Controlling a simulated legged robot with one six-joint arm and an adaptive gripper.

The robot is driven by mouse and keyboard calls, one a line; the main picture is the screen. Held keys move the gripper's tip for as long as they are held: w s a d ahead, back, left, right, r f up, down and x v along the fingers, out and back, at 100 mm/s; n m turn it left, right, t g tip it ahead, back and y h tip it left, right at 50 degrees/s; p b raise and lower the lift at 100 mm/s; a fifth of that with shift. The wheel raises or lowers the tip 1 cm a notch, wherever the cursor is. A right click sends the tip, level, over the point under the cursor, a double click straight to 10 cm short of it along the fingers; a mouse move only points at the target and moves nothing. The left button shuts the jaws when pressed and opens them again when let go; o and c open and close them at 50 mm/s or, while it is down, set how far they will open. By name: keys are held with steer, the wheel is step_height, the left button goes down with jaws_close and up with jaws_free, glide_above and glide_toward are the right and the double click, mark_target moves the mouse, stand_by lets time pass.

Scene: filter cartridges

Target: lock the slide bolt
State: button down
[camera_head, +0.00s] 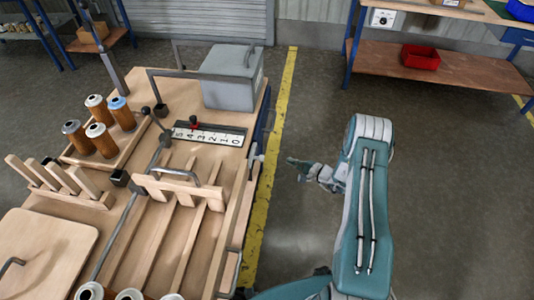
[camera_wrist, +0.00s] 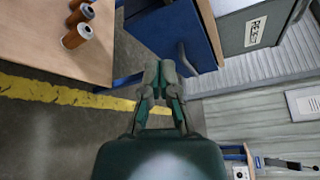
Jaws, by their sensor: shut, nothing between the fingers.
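My gripper (camera_head: 292,162) is shut and empty, in the air to the right of the workbench (camera_head: 222,226), over the floor. In the wrist view its fingers (camera_wrist: 160,72) are together, with nothing between them. A small grey metal fitting with an upright piece (camera_head: 254,158) sits at the bench's right edge, left of my gripper and apart from it. It may be the slide bolt, but it is too small to tell whether it is locked. A wooden gate with a metal handle (camera_head: 178,186) stands across the slats on the bench.
Brown cartridges (camera_head: 121,113) stand in a wooden tray at the bench's left. A grey lidded box (camera_head: 231,80) stands at its back, near a numbered scale (camera_head: 209,136). In the wrist view, a blue cabinet (camera_wrist: 165,35) is beyond my fingers. Floor right of the bench is clear.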

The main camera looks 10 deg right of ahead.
mark_target(256, 158)
steer(key=shift+a, duration=0.1)
steer(key=w+a, duration=0.4)
steer(key=a, duration=0.4)
steer(key=shift+a+r, duration=0.15)
steer(key=shift+a, duration=0.05)
stand_by(0.6)
